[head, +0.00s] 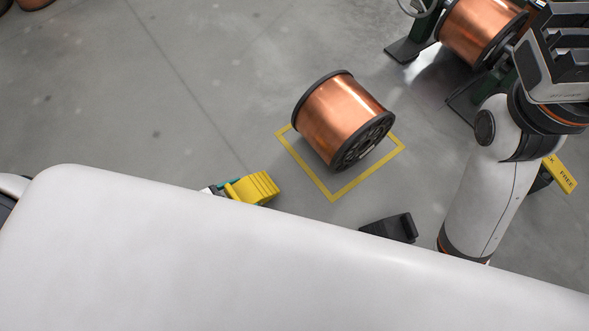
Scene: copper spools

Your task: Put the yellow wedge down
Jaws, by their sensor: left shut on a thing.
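A yellow wedge (256,188) with a ridged face shows just beyond the edge of my white body, left of the middle of the head view. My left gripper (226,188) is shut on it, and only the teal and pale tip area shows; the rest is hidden. I cannot tell whether the wedge touches the floor. A copper spool (340,115) with black flanges lies on its side within a yellow floor square (334,196), right of the wedge. My right arm shows at the right, but its fingertips do not show.
A dark wedge-shaped block (391,228) lies on the floor below the spool. Another copper spool (476,30) sits in a dark green stand at the top right. The grey floor left of the spool is clear.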

